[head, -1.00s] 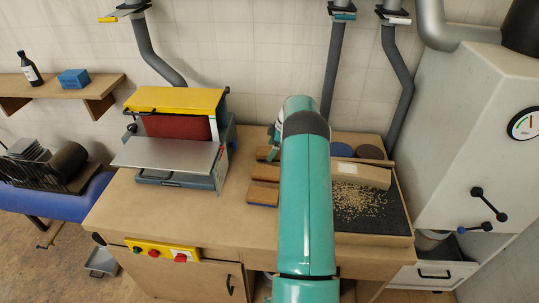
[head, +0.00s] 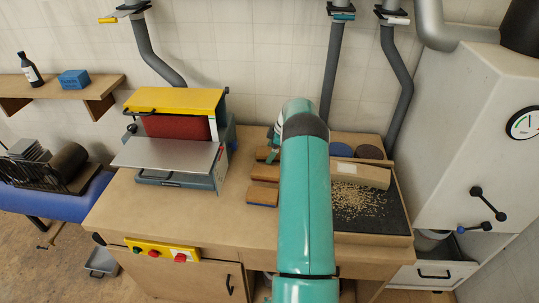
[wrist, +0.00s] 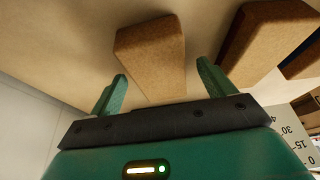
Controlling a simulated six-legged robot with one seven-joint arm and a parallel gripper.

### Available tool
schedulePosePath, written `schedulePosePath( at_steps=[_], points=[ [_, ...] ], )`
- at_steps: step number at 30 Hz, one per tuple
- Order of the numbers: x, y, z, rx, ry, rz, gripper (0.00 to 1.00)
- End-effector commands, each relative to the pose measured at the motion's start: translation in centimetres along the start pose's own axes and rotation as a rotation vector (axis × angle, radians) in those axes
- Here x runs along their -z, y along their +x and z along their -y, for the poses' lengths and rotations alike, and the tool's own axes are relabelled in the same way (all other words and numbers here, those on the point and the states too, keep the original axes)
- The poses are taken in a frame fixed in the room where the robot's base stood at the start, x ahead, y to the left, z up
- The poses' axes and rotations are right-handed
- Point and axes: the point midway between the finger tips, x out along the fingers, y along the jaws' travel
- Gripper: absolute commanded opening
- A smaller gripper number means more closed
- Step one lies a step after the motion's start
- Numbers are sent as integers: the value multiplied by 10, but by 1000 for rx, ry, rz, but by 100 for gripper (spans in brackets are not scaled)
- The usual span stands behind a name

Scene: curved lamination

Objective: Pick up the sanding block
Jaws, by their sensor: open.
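Several brown sanding blocks lie in a row on the workbench in the head view: a rear one (head: 265,153), a middle one (head: 265,173) and a front one (head: 262,195) with a blue underside. In the wrist view a cork-brown sanding block (wrist: 152,45) lies beyond and between the two green fingers of my gripper (wrist: 162,75). The fingers are open with a gap on each side of it and do not grip it. Another sanding block (wrist: 258,40) lies to its right, outside the fingers. My arm hides most of my gripper in the head view.
A sander with a yellow cover (head: 175,100) stands left of the blocks. A dark tray (head: 385,215) with wood chips and a pale wooden piece (head: 362,174) is at the right, with round discs (head: 370,151) behind. The bench front (head: 190,225) is clear.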

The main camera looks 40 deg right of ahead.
Motion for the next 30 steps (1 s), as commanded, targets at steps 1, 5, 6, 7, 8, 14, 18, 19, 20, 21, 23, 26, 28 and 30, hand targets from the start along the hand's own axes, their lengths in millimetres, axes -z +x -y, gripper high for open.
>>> schedulePosePath(
  at_steps=[1,5,6,7,8,14,18,19,20,21,23,26,28,30],
  points=[
    [0,0,0,0,0,0,82],
    [0,0,0,0,0,0,64],
    [0,0,0,0,0,0,56],
    [0,0,0,0,0,0,50],
    [0,0,0,0,0,0,44],
    [0,0,0,0,0,0,32],
    [1,-1,0,-1,-1,0,32],
    [1,-2,0,-1,-1,0,32],
    [2,-2,0,-1,-1,-1,32],
    [3,-4,0,-1,-1,0,32],
    [4,-8,0,-2,-1,0,32],
    [8,-18,-1,-2,-2,-1,32],
    [12,-29,-1,-3,-2,-1,32],
    [16,-38,2,-2,0,0,32]
  ],
)
